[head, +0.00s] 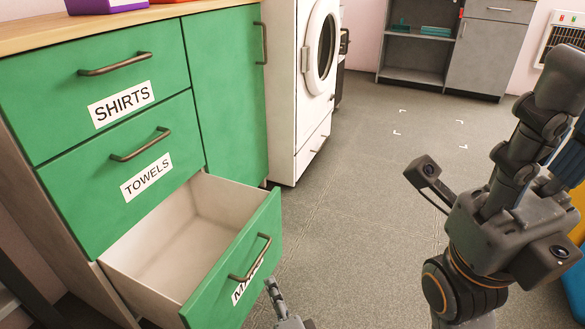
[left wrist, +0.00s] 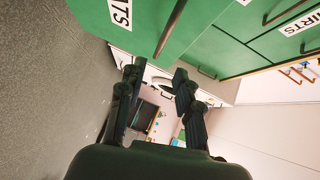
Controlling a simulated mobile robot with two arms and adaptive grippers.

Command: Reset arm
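My left gripper (head: 276,298) shows at the bottom of the head view, just right of the open bottom drawer's front (head: 232,284). Only a small part of it shows there. In the left wrist view my left gripper (left wrist: 157,75) has its two dark fingers spread apart, with nothing between them. A drawer handle (left wrist: 172,30) shows just above the fingers in that view. My right arm (head: 500,225) is large and folded at the right of the head view. I cannot make out how its fingers stand.
The green cabinet has closed drawers labelled SHIRTS (head: 120,103) and TOWELS (head: 147,177). The bottom drawer is pulled out and its visible interior (head: 185,235) is empty. A white washing machine (head: 312,90) stands behind. The grey floor (head: 370,200) between cabinet and right arm is clear.

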